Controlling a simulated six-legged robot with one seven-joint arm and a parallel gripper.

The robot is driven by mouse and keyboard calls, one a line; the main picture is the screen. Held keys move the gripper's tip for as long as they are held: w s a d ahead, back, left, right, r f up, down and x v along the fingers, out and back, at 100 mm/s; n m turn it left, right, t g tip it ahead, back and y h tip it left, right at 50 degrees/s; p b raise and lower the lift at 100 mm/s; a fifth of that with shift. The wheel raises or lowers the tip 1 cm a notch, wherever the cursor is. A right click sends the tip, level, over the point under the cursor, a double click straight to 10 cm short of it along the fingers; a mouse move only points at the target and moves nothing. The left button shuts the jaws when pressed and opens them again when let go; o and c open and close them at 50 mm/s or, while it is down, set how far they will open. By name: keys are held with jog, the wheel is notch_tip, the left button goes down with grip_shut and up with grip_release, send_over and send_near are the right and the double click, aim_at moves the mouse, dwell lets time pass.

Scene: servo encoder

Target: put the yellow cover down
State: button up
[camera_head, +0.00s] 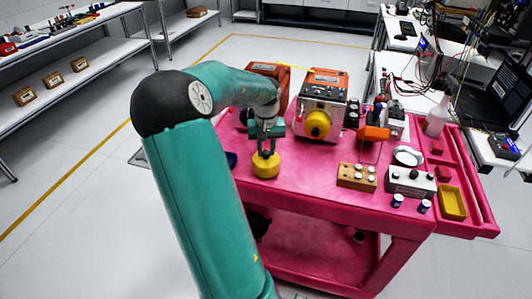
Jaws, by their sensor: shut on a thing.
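The yellow cover (266,166) is a round yellow piece low over the left front part of the pink cart top (300,185). My gripper (266,150) points down and is shut on the top of the yellow cover. I cannot tell whether the cover's underside touches the cart top. A second round yellow part (317,124) sits on the front of an orange and grey machine (322,95), to the right of and behind my gripper.
Right of the gripper stand a wooden block with knobs (356,177), a grey box with knobs (411,182), a silver dish (408,156) and a yellow tray (452,203). An orange housing (270,72) stands behind my arm. The cart top's front middle is clear.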

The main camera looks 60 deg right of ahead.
aim_at(265, 152)
notch_tip(265, 152, down, 2)
jog(key=o, duration=1)
notch_tip(265, 152, up, 12)
jog(key=shift+r, duration=0.1)
jog(key=shift+w+a, duration=0.1)
